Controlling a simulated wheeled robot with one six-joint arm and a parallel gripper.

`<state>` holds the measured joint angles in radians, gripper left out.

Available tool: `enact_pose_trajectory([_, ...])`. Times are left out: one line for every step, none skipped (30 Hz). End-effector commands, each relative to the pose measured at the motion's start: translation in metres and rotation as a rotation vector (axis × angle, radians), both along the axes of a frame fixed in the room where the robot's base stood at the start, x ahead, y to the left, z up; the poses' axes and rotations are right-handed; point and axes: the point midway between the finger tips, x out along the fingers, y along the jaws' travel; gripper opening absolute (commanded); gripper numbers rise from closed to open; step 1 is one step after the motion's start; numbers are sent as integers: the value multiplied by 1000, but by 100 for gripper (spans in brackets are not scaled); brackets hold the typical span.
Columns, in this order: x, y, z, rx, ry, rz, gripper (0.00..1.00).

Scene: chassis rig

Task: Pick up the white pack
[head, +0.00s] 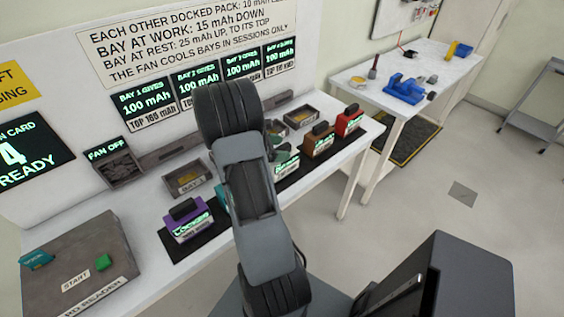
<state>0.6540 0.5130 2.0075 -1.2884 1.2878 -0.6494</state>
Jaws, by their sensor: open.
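A row of packs stands on a black mat (185,246) along the front of the white bench. A purple pack (190,222) is at the left, an orange-brown pack (319,141) and a red pack (349,121) at the right. A pack with a lit green display (286,160), its body colour hard to tell, and a sliver of a teal pack (222,197) are partly hidden by my arm. My arm covers the middle of the row. My gripper is not in view.
Bays (190,179) line the back of the bench under lit signs reading 100 mAh. A card reader (75,265) with a green START button stands at the left, a "FAN OFF" box (115,160) behind. A second table (440,68) with a blue vise is at right.

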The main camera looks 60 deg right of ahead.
Motion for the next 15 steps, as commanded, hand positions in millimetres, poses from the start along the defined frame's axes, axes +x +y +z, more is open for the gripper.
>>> enact_pose_trajectory([-1, -1, -1, 0, 0, 0, 76])
enact_pose_trajectory([-1, -1, -1, 0, 0, 0, 76])
enact_pose_trajectory([-1, -1, -1, 0, 0, 0, 76])
enact_pose_trajectory([-1, -1, -1, 0, 0, 0, 76])
enact_pose_trajectory([-1, -1, -1, 0, 0, 0, 76])
enact_pose_trajectory([-1, -1, -1, 0, 0, 0, 76])
enact_pose_trajectory([-1, -1, -1, 0, 0, 0, 76])
enact_pose_trajectory([-1, -1, -1, 0, 0, 0, 74])
enact_pose_trajectory([-1, -1, -1, 0, 0, 0, 70])
enact_pose_trajectory([-1, -1, -1, 0, 0, 0, 67])
enact_pose_trajectory([-1, -1, -1, 0, 0, 0, 64])
enact_pose_trajectory([-1, -1, -1, 0, 0, 0, 60])
enact_pose_trajectory([-1, -1, -1, 0, 0, 0, 57])
enact_pose_trajectory([-1, -1, -1, 0, 0, 0, 55])
enact_pose_trajectory([-1, -1, -1, 0, 0, 0, 51])
